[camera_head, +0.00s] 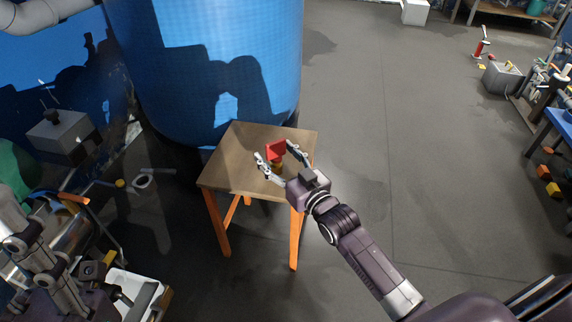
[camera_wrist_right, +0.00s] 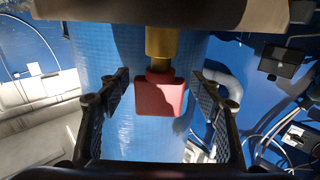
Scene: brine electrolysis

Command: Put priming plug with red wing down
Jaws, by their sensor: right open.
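The priming plug has a flat red wing (camera_head: 276,150) and a brass-coloured body, and stands upright on a small wooden table (camera_head: 237,158) with orange legs. In the right wrist view, the red wing (camera_wrist_right: 160,96) hangs between my fingers, with the brass body (camera_wrist_right: 159,42) above it against the tabletop edge, as that view is upside down. My right gripper (camera_head: 272,155) is open around the plug. In the wrist view a gap shows between the wing and each finger. The plug's foot is partly hidden in the head view.
A large blue tank (camera_head: 210,60) stands right behind the table. Pipes and equipment crowd the lower left, near a white tray (camera_head: 122,286). Open grey floor (camera_head: 370,130) lies to the right of the table. A blue bench stands at the far right.

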